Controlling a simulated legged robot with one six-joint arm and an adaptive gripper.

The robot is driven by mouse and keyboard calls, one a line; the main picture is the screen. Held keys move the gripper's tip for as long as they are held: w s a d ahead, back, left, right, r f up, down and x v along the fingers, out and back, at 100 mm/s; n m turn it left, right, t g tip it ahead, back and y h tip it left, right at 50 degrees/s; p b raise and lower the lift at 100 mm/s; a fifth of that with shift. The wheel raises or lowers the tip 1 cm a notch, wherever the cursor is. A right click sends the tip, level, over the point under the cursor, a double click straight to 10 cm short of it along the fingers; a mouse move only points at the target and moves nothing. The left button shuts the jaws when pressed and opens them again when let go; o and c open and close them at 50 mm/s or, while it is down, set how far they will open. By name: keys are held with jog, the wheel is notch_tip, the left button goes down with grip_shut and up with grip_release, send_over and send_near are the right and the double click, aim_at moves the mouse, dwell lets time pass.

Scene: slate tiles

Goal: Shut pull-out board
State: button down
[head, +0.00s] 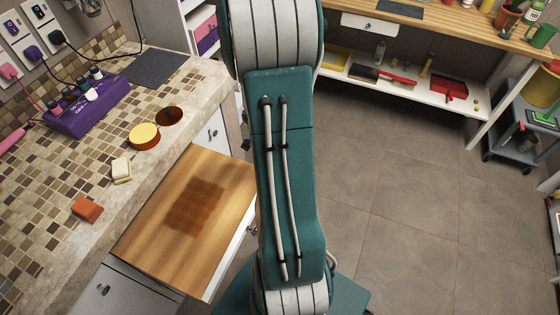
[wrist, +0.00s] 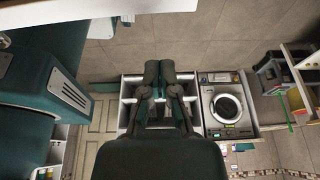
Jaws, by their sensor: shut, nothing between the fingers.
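The pull-out board (head: 225,179) is a wooden panel with a dark brown patch in its middle. In the head view it sticks out from under the tiled counter (head: 52,200), extended toward the lower right, with its white front edge facing the floor. My arm runs down just right of the board and hides part of the view there. My gripper (wrist: 167,68) shows in the wrist view with its two fingers together, shut and empty. It is not visible in the head view, so its distance from the board cannot be told.
Open floor (head: 400,200) lies to the right. The wrist view shows a washing machine (wrist: 228,104) and white shelving behind the fingers.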

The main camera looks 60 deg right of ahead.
jog(key=w+f, duration=0.2)
jog(key=f, duration=0.1)
jog(key=shift+w+a+f, duration=0.25)
jog(key=shift+w+a, duration=0.05)
jog(key=shift+w, duration=0.1)
jog(key=shift+d, duration=0.1)
